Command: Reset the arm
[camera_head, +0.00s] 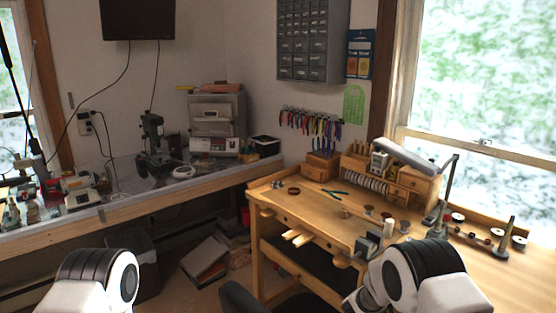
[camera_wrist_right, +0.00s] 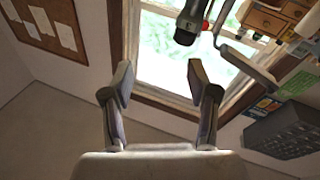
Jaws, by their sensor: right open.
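My right gripper (camera_wrist_right: 159,84) shows in the right wrist view. Its two dark fingers stand wide apart with nothing between them, in front of the window and wall. The wrist view is turned over, with the bench goods at its top right. In the head view my right arm (camera_head: 412,276) shows at the bottom right, in front of the wooden workbench (camera_head: 300,222). My left arm (camera_head: 100,280) shows only as a rounded white and black link at the bottom left. My left gripper is in neither view.
The workbench holds pliers (camera_head: 335,193), a small drawer chest (camera_head: 412,184) and spools. A long side counter (camera_head: 130,206) runs along the left wall with machines on it. A dark chair (camera_head: 240,300) and boxes (camera_head: 205,258) stand on the floor between my arms.

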